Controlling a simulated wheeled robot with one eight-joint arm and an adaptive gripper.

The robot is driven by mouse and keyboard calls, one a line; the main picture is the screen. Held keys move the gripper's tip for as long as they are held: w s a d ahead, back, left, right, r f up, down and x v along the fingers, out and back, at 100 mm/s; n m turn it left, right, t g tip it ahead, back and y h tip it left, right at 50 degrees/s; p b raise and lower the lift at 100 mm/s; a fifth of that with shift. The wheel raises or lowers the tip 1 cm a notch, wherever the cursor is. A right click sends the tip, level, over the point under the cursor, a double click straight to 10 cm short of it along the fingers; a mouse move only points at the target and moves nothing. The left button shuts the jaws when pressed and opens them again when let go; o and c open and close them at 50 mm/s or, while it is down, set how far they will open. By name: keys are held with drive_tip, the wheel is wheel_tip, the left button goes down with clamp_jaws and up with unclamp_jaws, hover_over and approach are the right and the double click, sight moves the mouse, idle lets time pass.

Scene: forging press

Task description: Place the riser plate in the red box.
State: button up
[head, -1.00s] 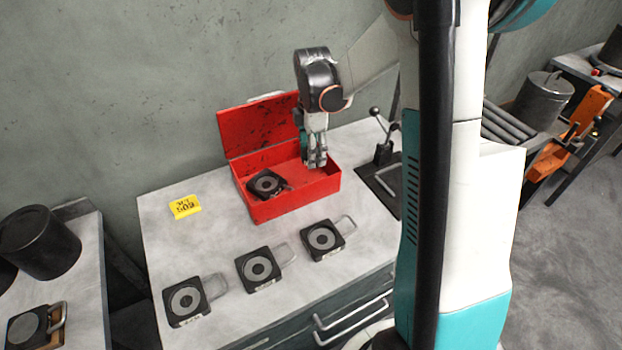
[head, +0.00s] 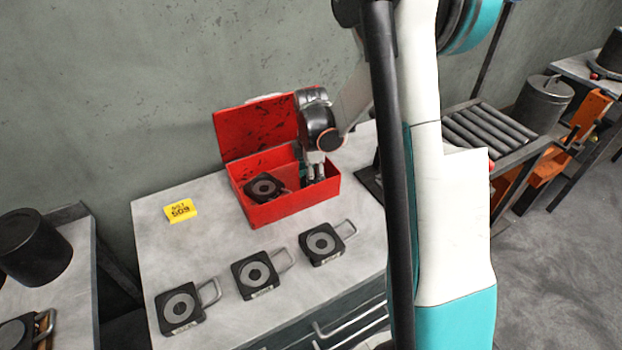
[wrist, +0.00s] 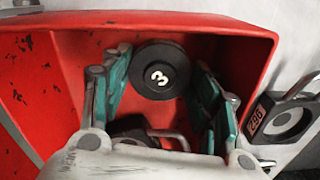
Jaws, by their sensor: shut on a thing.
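The red box (head: 292,209) stands on the grey bench with its lid (head: 254,128) open at the back. My gripper (head: 315,181) is low inside the right part of the box. In the head view this plate is hidden by the gripper and the box wall. A square black plate with a grey ring (head: 265,188) lies in the left part of the box.
Three square black plates with handles lie in front of the box: left (head: 180,306), middle (head: 256,273), right (head: 322,243). A yellow tag (head: 180,211) lies left of the box. A black cylinder (head: 33,246) stands on a left bench. A roller stand (head: 490,128) is at the right.

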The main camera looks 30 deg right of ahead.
drive_tip(key=shift+f, duration=0.2)
drive_tip(key=o, duration=1.3)
drive_tip(key=shift+r, duration=0.15)
wheel_tip(320, 180, up, 12)
drive_tip(key=p, duration=0.3)
drive_tip(key=shift+p, duration=0.3)
